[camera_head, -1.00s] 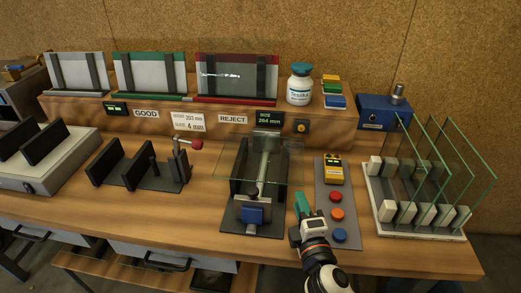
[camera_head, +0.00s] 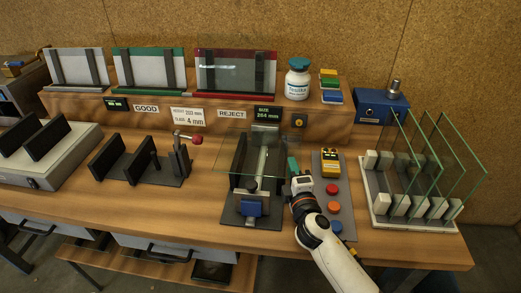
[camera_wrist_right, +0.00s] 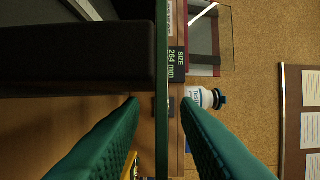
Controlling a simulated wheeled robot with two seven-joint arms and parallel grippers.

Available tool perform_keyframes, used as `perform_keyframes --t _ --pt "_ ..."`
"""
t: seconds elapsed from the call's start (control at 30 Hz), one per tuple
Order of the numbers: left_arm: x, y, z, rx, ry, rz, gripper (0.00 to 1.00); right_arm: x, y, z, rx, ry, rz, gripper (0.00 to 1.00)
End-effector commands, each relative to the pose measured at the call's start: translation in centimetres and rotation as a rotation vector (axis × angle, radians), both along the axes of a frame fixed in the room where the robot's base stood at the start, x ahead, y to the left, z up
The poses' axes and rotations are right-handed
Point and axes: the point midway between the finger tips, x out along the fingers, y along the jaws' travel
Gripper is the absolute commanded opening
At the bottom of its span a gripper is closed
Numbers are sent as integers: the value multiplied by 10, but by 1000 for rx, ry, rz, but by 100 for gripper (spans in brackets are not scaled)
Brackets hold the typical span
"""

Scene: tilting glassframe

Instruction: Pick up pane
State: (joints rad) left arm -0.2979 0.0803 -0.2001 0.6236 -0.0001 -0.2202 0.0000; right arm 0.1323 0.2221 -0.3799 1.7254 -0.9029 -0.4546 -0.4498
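A clear glass pane (camera_head: 228,158) is in the black measuring fixture (camera_head: 236,206) in the middle of the bench. Its edge (camera_wrist_right: 162,60) shows in the right wrist view as a dark green upright strip. My right gripper (camera_head: 294,167), with green fingers, is at the right side of this fixture. In the right wrist view the fingers (camera_wrist_right: 160,103) are apart, one on each side of the pane's edge, with a gap showing on both sides. Several more glass panes (camera_head: 428,160) stand in the white-blocked rack (camera_head: 415,226) at the right. My left gripper is out of view.
The size display (camera_head: 269,113) reads 264 mm. A button panel (camera_head: 348,226) lies right of the fixture, under my right arm. A lever fixture (camera_head: 140,178) stands to the left. GOOD and REJECT stands line the back shelf, with a white bottle (camera_head: 297,82).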

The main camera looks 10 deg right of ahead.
Motion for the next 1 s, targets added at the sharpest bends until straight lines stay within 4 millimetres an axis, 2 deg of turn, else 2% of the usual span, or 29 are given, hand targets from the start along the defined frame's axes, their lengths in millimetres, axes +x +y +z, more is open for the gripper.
perform_keyframes --t 0.07,0.27,0.73,0.87,1.0 --pt "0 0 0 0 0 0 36 0 0 0 0 0 0 29" --pt "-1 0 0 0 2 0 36 0 0 0 1 1 0 0" --pt "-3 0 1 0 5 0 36 0 0 5 3 -4 1 0" --pt "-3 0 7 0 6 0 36 0 0 22 3 -8 1 0" --pt "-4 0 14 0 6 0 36 0 0 51 3 -10 1 0"
